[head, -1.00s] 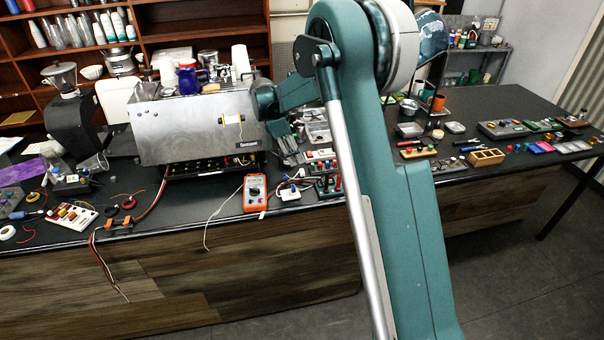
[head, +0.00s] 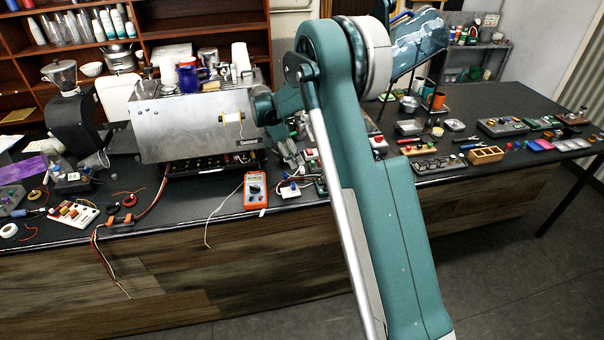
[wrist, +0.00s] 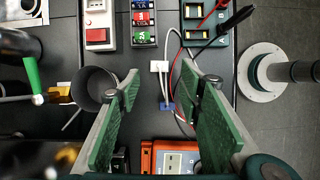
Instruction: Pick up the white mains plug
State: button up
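The white mains plug (wrist: 159,66) lies on the dark bench in the wrist view, with a pale cable running from its right side. It also appears as a small white block in the head view (head: 290,190), right of the orange multimeter. A small blue piece (wrist: 167,107) lies just below it in the wrist view. My gripper (wrist: 161,88) is open and empty, its green-padded fingers spread on either side of the plug's line. The plug shows just beyond the fingertips, apart from them. In the head view, the gripper is small and partly hidden by my arm.
The orange multimeter (wrist: 175,158) is at the bottom of the wrist view. A dark round cup (wrist: 95,88) stands close by the left finger. A red-switch box (wrist: 97,25), colored block (wrist: 143,20) and green board (wrist: 205,25) line the top. The steel brewer (head: 195,125) stands left in the head view.

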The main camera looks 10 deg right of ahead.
aim_at(302, 168)
jog(key=shift+d+f, duration=0.2)
jog(key=shift+f, duration=0.25)
jog(key=shift+x, duration=2.6)
jog(key=shift+d, duration=0.1)
jog(key=c, duration=1)
